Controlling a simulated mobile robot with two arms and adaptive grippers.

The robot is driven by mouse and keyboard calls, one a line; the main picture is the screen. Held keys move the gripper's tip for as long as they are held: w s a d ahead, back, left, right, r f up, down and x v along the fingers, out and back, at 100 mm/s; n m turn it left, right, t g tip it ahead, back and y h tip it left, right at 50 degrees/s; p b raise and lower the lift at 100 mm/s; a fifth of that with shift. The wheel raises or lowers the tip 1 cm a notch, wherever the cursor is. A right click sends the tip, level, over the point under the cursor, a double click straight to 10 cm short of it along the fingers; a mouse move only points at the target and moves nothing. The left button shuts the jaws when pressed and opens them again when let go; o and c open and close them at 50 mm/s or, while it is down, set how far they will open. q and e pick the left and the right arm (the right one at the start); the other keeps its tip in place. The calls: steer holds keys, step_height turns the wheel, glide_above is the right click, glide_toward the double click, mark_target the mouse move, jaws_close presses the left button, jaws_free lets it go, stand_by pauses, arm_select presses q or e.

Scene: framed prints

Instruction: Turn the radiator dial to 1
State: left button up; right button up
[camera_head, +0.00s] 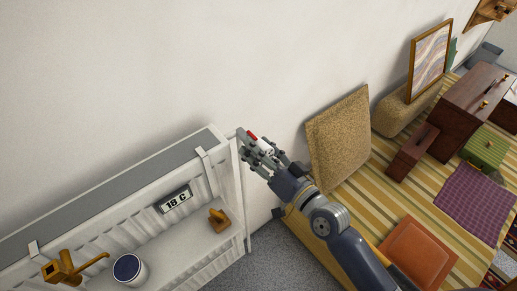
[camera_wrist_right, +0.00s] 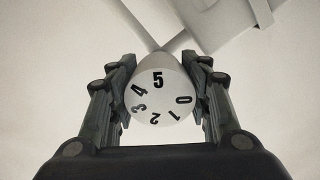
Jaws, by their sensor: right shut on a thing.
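The white radiator dial (camera_wrist_right: 159,95) faces the right wrist camera, with black digits 0 to 5 around its face. The 5 is at the top of the picture, the 0 at the right, the 1 at the lower right and the 4 at the upper left. My right gripper (camera_wrist_right: 160,88) is shut on the dial, one finger on each side. In the head view my right gripper (camera_head: 264,150) is at the right end of the white radiator (camera_head: 232,165). A small red part (camera_head: 252,136) shows beside its fingers. My left gripper is out of view.
A display reading 18 C (camera_head: 175,199), a wooden piece (camera_head: 219,220), a brass-coloured can (camera_head: 66,268) and a dark-topped white pot (camera_head: 130,269) are at the radiator. A tan cushion (camera_head: 340,138) leans on the wall right of my gripper. Boxes crowd the striped rug (camera_head: 378,188).

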steer(key=o, duration=1.2)
steer(key=shift+c, duration=0.2)
steer(key=v, duration=1.2)
steer(key=shift+c, duration=0.2)
